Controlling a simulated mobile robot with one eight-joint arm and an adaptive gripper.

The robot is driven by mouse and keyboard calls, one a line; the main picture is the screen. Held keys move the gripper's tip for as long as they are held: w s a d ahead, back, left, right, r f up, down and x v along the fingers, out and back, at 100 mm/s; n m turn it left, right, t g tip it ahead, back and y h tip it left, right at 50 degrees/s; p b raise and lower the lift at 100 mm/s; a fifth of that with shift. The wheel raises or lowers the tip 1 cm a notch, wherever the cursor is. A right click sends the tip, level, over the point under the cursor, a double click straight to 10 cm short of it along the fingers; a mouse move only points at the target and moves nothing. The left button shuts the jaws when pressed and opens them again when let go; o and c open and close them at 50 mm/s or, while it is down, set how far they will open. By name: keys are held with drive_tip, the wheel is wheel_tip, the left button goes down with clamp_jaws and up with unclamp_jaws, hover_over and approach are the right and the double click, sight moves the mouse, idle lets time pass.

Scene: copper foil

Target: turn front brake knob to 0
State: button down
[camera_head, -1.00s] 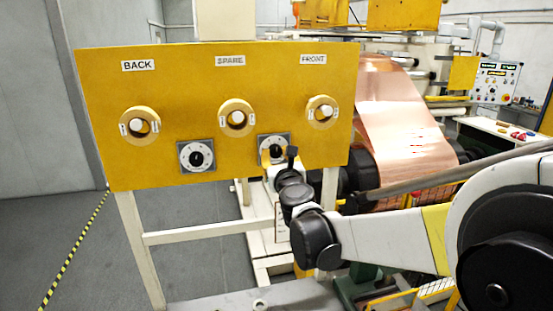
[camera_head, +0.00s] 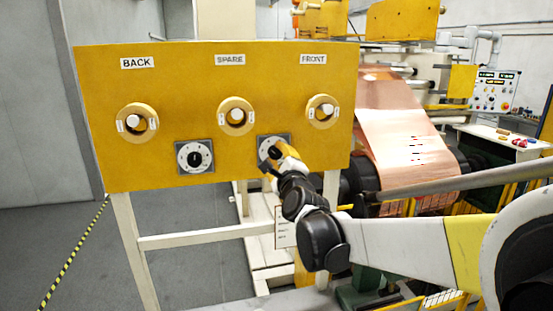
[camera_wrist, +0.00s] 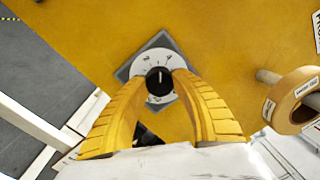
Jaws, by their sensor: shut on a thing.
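The front brake knob is a black knob on a pale round dial (camera_head: 266,144) at the lower right of the yellow panel (camera_head: 180,70). In the wrist view the black knob (camera_wrist: 158,82) sits between the two yellow fingers of my gripper (camera_wrist: 160,84), which is shut on it. A pale mark on the knob's face points toward the top of the wrist picture.
A second knob with a dial (camera_head: 195,157) is at the panel's lower left. Copper foil (camera_head: 400,120) runs behind to the right.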

drive_tip(key=n+b, duration=0.1)
drive_tip(key=n, duration=0.4)
drive_tip(key=shift+y, duration=0.3)
drive_tip(key=n, duration=0.8)
drive_tip(key=shift+n+g+y+b, duration=0.3)
drive_tip(key=shift+n, duration=2.1)
drive_tip(key=c, duration=1)
unclamp_jaws()
